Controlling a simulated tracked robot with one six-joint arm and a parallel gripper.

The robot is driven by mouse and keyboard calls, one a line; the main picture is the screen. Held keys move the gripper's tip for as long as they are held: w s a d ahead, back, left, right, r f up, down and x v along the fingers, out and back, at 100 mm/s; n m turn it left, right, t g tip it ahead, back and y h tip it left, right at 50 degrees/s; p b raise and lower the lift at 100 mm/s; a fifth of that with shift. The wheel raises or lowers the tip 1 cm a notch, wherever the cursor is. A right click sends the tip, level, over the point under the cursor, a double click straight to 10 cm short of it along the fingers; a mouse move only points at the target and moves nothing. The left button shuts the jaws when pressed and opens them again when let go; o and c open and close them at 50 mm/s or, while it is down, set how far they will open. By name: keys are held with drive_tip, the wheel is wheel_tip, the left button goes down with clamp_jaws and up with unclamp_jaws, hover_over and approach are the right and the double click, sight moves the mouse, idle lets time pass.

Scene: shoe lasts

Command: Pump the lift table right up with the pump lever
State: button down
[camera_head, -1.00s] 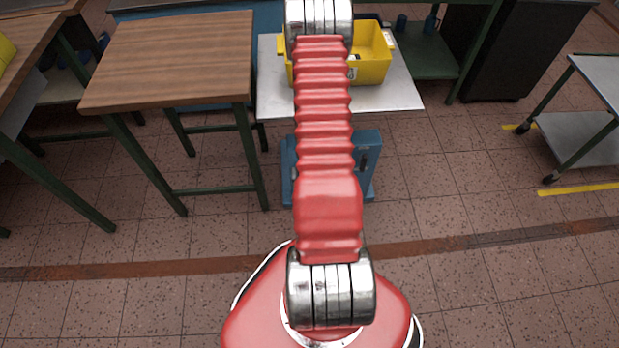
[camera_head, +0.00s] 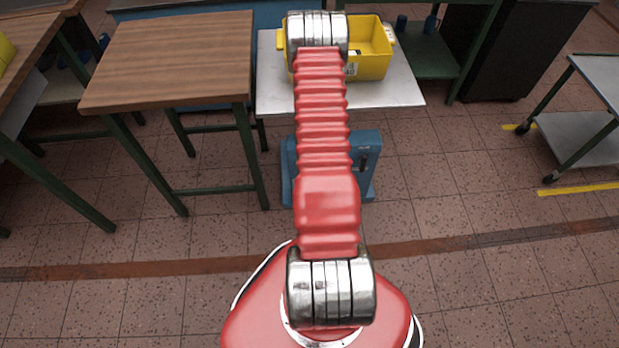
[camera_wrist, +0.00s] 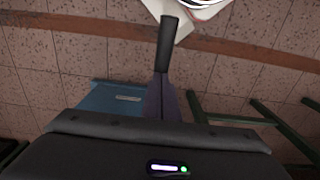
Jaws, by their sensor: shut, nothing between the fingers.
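The lift table has a pale grey top (camera_head: 400,92) and a blue base (camera_head: 366,150). It stands in front of me, partly behind my red arm in the head view. The blue base also shows in the wrist view (camera_wrist: 108,98). The pump lever (camera_wrist: 167,45), with a black grip and a thin grey shaft, points up in the wrist view. Its lower end is hidden behind my gripper (camera_wrist: 161,98). My gripper is shut and empty, lined up with the lever shaft. I cannot tell whether they touch.
A yellow crate (camera_head: 372,62) stands on the lift table's top. A wooden-topped table (camera_head: 170,58) with green legs stands close on the left. A grey trolley (camera_head: 585,135) is at the right. The tiled floor between lift table and trolley is clear.

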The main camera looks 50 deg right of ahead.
drive_tip(key=shift+s+a+f, duration=0.15)
drive_tip(key=shift+a+f, duration=0.05)
drive_tip(key=shift+f, duration=0.35)
drive_tip(key=shift+s+a+f, duration=0.15)
drive_tip(key=shift+s+f, duration=0.05)
drive_tip(key=shift+f, duration=0.3)
drive_tip(key=shift+s+a+f, duration=0.15)
drive_tip(key=shift+a+f, duration=0.05)
drive_tip(key=shift+f, duration=0.35)
drive_tip(key=shift+f, duration=1.1)
drive_tip(key=shift+w+d+r, duration=0.2)
drive_tip(key=shift+r, duration=0.25)
wheel_tip(320, 180, up, 12)
drive_tip(key=w+d, duration=0.1)
drive_tip(key=shift+w+d+r, duration=0.25)
drive_tip(key=shift+d, duration=0.1)
